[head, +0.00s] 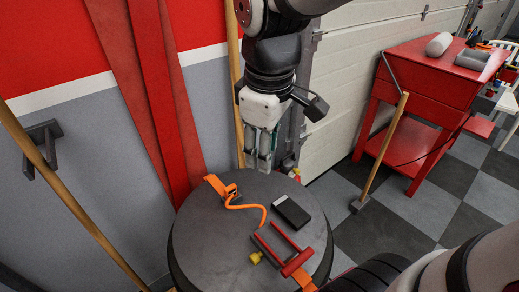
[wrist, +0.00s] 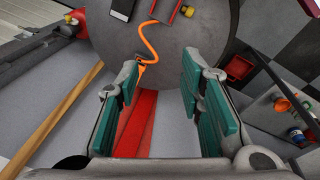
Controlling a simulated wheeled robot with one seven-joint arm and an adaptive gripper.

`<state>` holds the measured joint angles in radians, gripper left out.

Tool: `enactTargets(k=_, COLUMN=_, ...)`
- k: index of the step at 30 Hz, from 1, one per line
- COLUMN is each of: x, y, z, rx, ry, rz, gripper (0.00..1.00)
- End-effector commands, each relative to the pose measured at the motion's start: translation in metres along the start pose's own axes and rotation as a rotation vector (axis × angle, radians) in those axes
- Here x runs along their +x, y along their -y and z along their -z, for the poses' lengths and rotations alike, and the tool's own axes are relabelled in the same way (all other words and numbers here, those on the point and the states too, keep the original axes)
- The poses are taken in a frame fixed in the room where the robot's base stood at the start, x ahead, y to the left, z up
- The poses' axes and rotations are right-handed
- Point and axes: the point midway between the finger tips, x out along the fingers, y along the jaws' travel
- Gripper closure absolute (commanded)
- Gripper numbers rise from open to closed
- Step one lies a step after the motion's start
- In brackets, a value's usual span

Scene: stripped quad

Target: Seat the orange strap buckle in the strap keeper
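An orange strap (head: 248,206) lies in a curve on the round dark drum top (head: 200,240). Its orange end with a dark fitting, seemingly the buckle (head: 219,187), is at the drum's far left rim. In the wrist view the strap (wrist: 150,40) runs down to the rim, where my left finger partly covers its end. I cannot clearly identify the strap keeper. My gripper (head: 262,163) hangs above the drum's far edge, apart from the strap. In the wrist view its green-padded fingers (wrist: 160,82) are spread with nothing held between them.
A black box (head: 292,211), a red-handled tool (head: 297,263) and a yellow piece (head: 256,257) lie on the drum. Another orange strap piece (head: 304,283) is at the near rim. Wooden poles lean at left and behind. A red workbench (head: 425,68) stands at right.

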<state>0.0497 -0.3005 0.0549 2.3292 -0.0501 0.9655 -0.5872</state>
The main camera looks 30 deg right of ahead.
Motion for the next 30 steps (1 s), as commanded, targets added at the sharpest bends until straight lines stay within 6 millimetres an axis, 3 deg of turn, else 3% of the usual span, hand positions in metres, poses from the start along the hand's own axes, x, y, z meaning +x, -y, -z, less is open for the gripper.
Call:
enactTargets(k=6, x=-0.024, y=0.044, z=-0.059, rx=0.364, ry=-0.065, rz=0.002, gripper=0.65)
enactTargets(k=12, x=-0.025, y=0.069, z=-0.090, rx=0.574, ry=-0.097, rz=0.026, gripper=0.65)
enactTargets(k=25, x=-0.025, y=0.075, z=-0.097, rx=0.631, ry=-0.104, rz=0.035, gripper=0.65)
enactTargets(k=30, x=-0.050, y=0.073, z=-0.096, rx=0.629, ry=-0.136, rz=0.020, gripper=0.65)
